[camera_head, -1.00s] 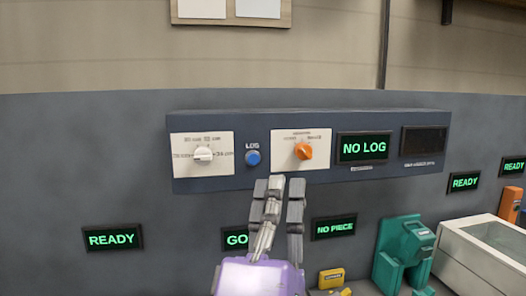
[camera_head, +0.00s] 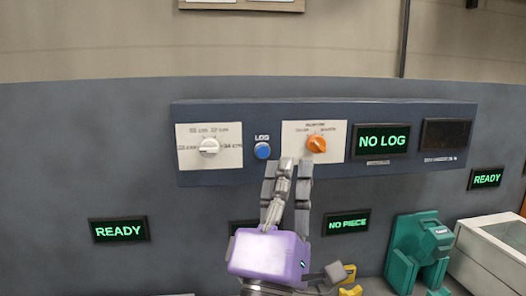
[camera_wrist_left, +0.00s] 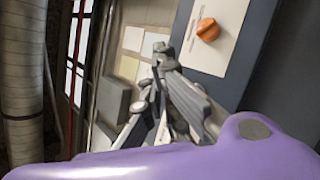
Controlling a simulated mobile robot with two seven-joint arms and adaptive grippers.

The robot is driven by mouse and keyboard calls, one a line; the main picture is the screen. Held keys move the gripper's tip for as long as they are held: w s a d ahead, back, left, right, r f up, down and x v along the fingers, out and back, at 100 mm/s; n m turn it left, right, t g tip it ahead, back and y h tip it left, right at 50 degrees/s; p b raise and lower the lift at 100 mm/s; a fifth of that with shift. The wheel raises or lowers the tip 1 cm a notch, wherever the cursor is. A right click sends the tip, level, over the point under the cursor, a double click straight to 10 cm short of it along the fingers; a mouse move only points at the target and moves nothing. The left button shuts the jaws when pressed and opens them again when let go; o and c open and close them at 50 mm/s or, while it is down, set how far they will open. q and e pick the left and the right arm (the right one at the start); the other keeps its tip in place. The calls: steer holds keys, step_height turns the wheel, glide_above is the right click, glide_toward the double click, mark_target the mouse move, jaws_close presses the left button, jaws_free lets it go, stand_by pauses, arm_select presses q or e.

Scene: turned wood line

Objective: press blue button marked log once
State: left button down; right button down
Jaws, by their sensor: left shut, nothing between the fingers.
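The blue button (camera_head: 263,150) sits under the word LOG on a dark blue wall panel, between a white dial and an orange knob. My left gripper (camera_head: 289,166) is shut and empty, its fingertips pointing up at the panel's lower edge, below and right of the button in the head view. I cannot tell whether the tips touch the panel. In the left wrist view the gripper (camera_wrist_left: 160,60) shows left of the orange knob, and the button is not visible there. The screen (camera_head: 381,141) reads NO LOG. My right gripper is not in view.
The white dial (camera_head: 209,147) and the orange knob (camera_head: 316,144) stick out on either side of the button. Below the panel are a READY sign (camera_head: 119,231) and a NO PIECE sign (camera_head: 346,224). A green machine (camera_head: 419,250) stands at the lower right.

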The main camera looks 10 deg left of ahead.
arm_select(q)
steer(key=w+a, duration=0.2)
steer(key=w, duration=0.3)
steer(key=shift+w+a, duration=0.2)
steer(key=shift+w, duration=0.1)
steer(key=shift+w, duration=0.1)
stand_by(1.2)
steer(key=shift+w+a, duration=0.15)
steer(key=shift+w, duration=0.15)
steer(key=shift+w+a, duration=0.1)
steer(key=shift+w, duration=0.2)
stand_by(0.6)
stand_by(0.4)
steer(key=shift+s+d, duration=0.25)
steer(key=shift+s, duration=0.45)
steer(key=shift+s+d, duration=0.35)
steer(key=shift+s, duration=0.45)
steer(key=shift+s+d, duration=0.3)
steer(key=shift+s, duration=0.45)
steer(key=shift+s+d, duration=0.35)
steer(key=shift+s, duration=0.45)
